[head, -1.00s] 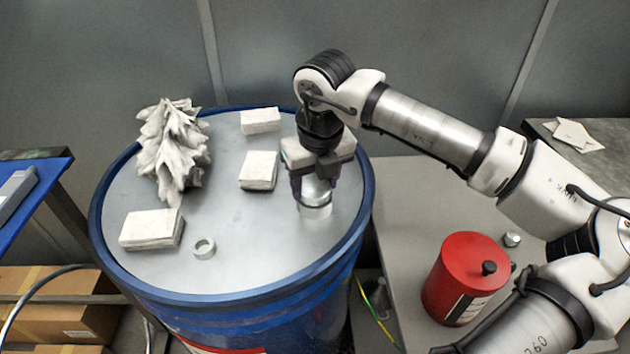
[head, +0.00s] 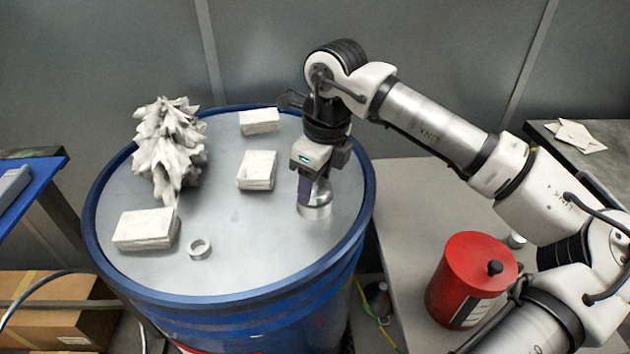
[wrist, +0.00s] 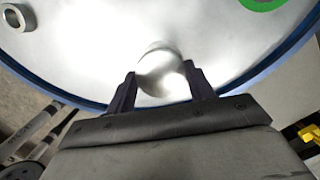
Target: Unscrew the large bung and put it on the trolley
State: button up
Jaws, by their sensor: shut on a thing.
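The large bung (head: 314,208) is a round silvery metal piece on the right side of the grey lid of the blue drum (head: 225,270). My gripper (head: 313,195) points down from above with its dark fingers shut on the bung, hiding part of it. In the wrist view the round bung (wrist: 163,72) shows between the two fingertips. It stands at the lid; whether its thread is still engaged I cannot tell. A blue-topped stand (head: 38,185) at the left edge may be the trolley.
On the lid are a pale spiky lump (head: 170,150), white blocks (head: 145,229) and a small metal ring (head: 200,248). A red can (head: 470,275) stands on a grey surface (head: 405,200) at the right. Cardboard boxes (head: 50,310) lie low at the left.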

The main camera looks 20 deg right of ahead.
jog(key=shift+n, duration=1)
jog(key=n+b, duration=0.1)
jog(key=n, duration=0.3)
jog(key=shift+n+g+y, duration=0.3)
jog(key=shift+g, duration=0.1)
jog(key=o, duration=0.6)
jog(key=shift+o, duration=0.2)
jog(key=shift+f, duration=0.1)
